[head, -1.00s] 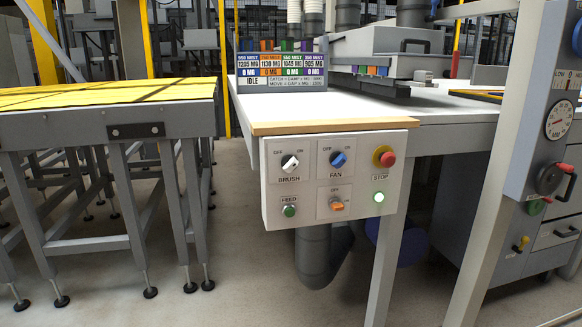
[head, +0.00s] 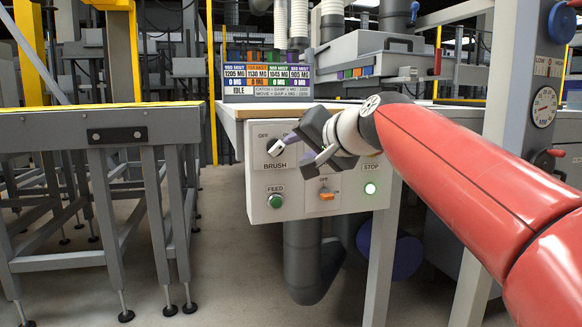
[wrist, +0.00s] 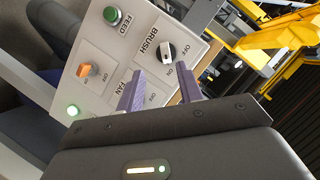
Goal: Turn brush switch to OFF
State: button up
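The brush switch (head: 273,147) is a black round dial with a white knob at the upper left of the control panel. It shows in the wrist view (wrist: 166,52), where the knob appears to point toward the ON label. My gripper (head: 302,154) is in front of the panel, just right of the switch. In the wrist view my gripper's two purple fingers (wrist: 161,82) are spread with nothing between them, and the knob lies just beyond their tips. I see no clear contact.
A display (head: 267,77) reading IDLE stands on the white table above. A grey-legged table (head: 105,137) stands left, with open floor between.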

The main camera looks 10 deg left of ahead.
aim_at(279, 149)
jog(key=x, duration=0.2)
jog(key=p+x, duration=0.1)
jog(key=x, duration=0.2)
jog(key=r+x, duration=0.1)
jog(key=x, duration=0.2)
jog(key=shift+w+a, duration=0.1)
jog(key=shift+a, duration=0.05)
jog(key=shift+c, duration=0.5)
grip_shut()
